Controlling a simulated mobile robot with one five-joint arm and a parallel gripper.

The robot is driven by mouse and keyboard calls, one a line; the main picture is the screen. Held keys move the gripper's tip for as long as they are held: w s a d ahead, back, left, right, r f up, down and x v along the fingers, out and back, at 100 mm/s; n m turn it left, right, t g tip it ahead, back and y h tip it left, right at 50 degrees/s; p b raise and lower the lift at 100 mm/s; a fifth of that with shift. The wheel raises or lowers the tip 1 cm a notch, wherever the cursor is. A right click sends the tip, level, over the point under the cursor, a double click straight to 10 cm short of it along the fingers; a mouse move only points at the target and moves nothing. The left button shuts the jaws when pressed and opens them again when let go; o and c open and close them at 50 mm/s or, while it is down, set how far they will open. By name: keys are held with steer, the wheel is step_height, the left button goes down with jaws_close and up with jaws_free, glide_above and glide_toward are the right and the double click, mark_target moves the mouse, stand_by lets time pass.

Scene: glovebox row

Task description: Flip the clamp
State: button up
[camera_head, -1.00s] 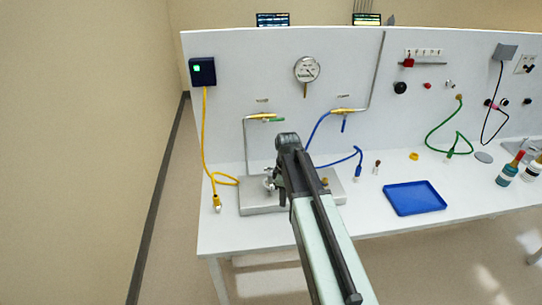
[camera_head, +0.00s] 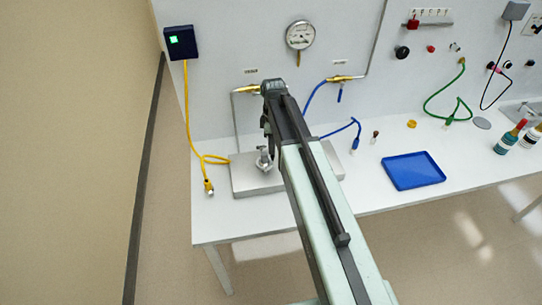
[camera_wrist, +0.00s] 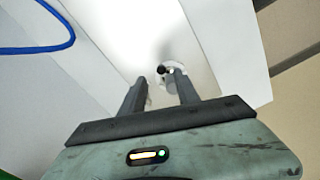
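The clamp (camera_head: 264,160) is a small silver fitting standing on a grey metal base plate (camera_head: 246,186) at the left of the bench. In the wrist view the clamp (camera_wrist: 174,78) shows a dark round tip and lies just beyond my fingers, close to the right one. My gripper (camera_head: 268,146) points down above and just right of the clamp in the head view, and my arm hides part of the plate. In the wrist view my gripper's fingers (camera_wrist: 161,88) are apart with nothing held. Contact with the clamp cannot be told.
A yellow cable (camera_head: 187,120) hangs left of the plate from a dark box (camera_head: 180,42). A blue hose (camera_head: 353,128) and a blue tray (camera_head: 413,171) are to the right. A pressure gauge (camera_head: 300,35) is on the back panel.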

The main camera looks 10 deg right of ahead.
step_height(320, 180, down, 5)
steer(key=b, duration=0.3)
steer(key=shift+b, duration=0.35)
steer(key=shift+s, duration=0.1)
steer(key=shift+r, duration=0.1)
jaws_close()
